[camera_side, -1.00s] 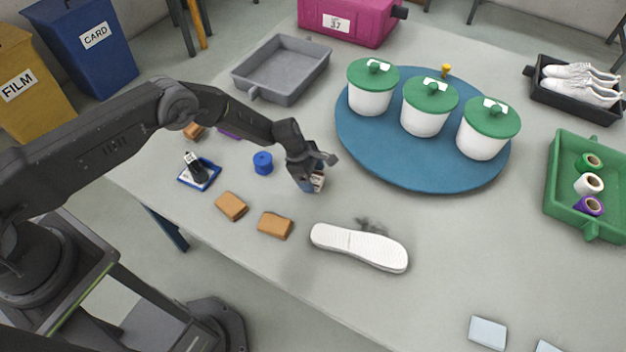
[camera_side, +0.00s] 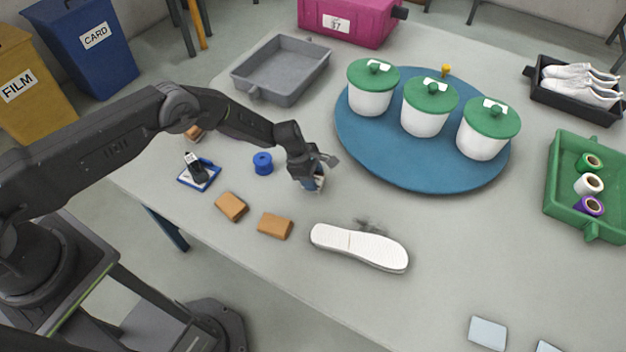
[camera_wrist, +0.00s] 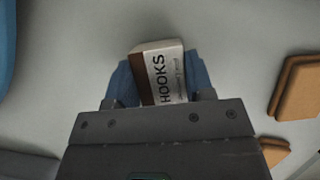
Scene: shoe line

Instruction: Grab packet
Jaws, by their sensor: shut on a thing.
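The packet (camera_wrist: 165,75) is small, with a white face printed "HOOKS" and a brown band along one side. My gripper (camera_wrist: 160,85) is shut on it, with a blue finger on each side in the wrist view. In the side view my gripper (camera_side: 313,182) is low over the grey table, left of the blue round board. There the packet is mostly hidden by the fingers. I cannot tell whether it touches the table.
A white shoe sole (camera_side: 358,247) lies to the right and in front of my gripper. Brown blocks (camera_side: 275,225) and a blue spool (camera_side: 263,163) lie to the left. The blue round board (camera_side: 400,178) carries lidded white pots. A grey tray (camera_side: 282,98) stands behind.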

